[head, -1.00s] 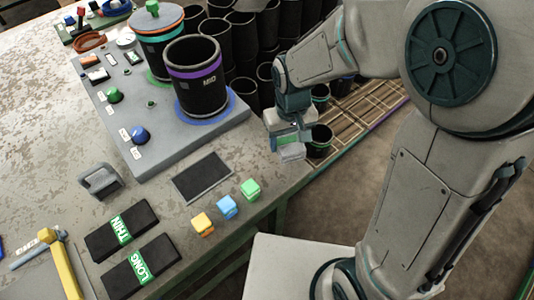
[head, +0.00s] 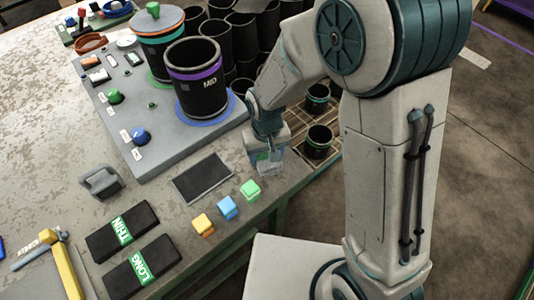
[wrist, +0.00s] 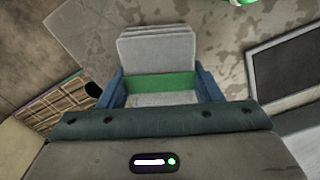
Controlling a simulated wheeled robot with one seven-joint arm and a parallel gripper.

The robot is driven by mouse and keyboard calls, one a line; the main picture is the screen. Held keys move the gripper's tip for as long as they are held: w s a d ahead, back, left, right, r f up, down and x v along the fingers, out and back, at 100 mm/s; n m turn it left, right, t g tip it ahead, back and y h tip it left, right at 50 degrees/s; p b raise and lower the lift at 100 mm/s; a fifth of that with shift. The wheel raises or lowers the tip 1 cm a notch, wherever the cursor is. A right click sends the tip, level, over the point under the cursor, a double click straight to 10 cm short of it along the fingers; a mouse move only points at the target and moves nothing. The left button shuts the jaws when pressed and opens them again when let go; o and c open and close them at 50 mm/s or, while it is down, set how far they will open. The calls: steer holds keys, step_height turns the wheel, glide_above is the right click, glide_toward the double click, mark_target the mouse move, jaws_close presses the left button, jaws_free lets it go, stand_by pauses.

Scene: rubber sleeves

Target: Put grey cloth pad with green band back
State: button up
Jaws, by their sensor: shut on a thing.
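My gripper (head: 268,155) is shut on the grey cloth pad (head: 271,168) and holds it over the table's right edge, just right of the dark rectangular mat (head: 202,178). In the wrist view the pad (wrist: 157,50) shows as layered grey cloth sticking out past the blue fingers. Its green band (wrist: 160,84) lies between the fingers. I cannot tell the pad's exact height above the table. Part of the mat (wrist: 288,72) also shows at the right of the wrist view.
Yellow, blue and green blocks (head: 227,206) stand along the front edge. Black THIN and LONG boxes (head: 142,265) lie at front left. A grey console (head: 165,150) bears a black MID cylinder (head: 198,90). Black sleeves (head: 318,140) stand on a slatted rack at right.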

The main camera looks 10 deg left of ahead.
mark_target(266, 155)
steer(key=shift+f, duration=0.2)
steer(key=o, duration=0.9)
steer(key=shift+o, duration=0.2)
steer(key=shift+r, duration=0.15)
step_height(266, 155, up, 12)
steer(key=s+d+r+m+t, duration=0.1)
steer(key=s+d+r+m, duration=0.1)
steer(key=d, duration=0.5)
steer(key=s+d+r+m+t, duration=0.1)
steer(key=s+d+r, duration=0.1)
steer(key=d, duration=0.6)
steer(key=s+d+r+m, duration=0.2)
steer(key=s+d+r, duration=0.1)
steer(key=d, duration=0.5)
steer(key=shift+s+m+t, duration=0.3)
steer(key=shift+s+t, duration=0.1)
steer(key=shift+s, duration=0.05)
